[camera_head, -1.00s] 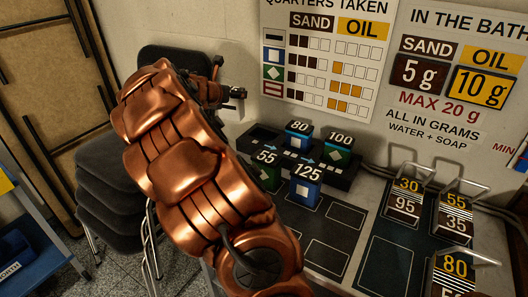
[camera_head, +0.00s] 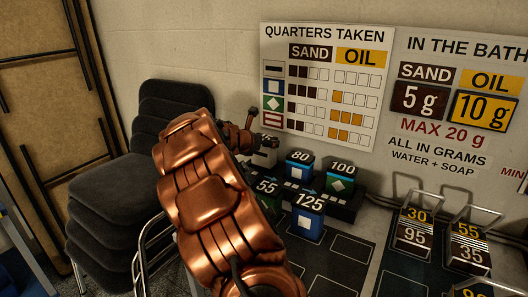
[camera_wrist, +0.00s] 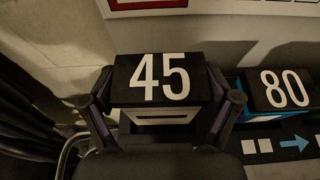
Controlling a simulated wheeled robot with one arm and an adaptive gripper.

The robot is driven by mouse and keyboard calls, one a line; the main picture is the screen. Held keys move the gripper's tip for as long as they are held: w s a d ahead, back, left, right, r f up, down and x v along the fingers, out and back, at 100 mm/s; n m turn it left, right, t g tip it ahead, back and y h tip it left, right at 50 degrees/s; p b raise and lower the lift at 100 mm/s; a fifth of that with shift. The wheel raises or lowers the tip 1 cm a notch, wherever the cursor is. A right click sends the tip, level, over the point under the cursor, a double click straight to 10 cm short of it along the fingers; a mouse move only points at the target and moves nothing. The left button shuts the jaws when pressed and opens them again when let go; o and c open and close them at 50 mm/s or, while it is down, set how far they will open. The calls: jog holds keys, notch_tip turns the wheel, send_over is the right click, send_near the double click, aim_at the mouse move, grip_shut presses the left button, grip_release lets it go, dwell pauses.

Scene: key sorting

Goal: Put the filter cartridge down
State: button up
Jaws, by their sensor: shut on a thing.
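The cartridge is upright, left of the cartridge marked 80 (camera_head: 299,163). Its bottom is hidden, so I cannot tell whether it rests in the rack.
Cartridges 100 (camera_head: 341,176), 55 (camera_head: 267,188) and 125 (camera_head: 308,215) stand close by. My arm hides part of the rack's left side. Stacked dark chairs (camera_head: 120,215) stand left. The wall chart (camera_head: 325,85) is just behind. Wire-handled blocks (camera_head: 413,230) are at right.

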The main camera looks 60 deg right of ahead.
aim_at(264, 149)
jog(key=shift+f, duration=1.5)
jog(key=shift+b, duration=0.3)
jog(key=o, duration=1)
jog(key=shift+f, duration=0.1)
jog(key=shift+o, duration=0.2)
jog(key=shift+a+r, duration=0.35)
jog(key=shift+a, duration=0.05)
jog(key=p+v, duration=0.1)
jog(key=v, duration=1)
jog(key=shift+a+f, duration=0.1)
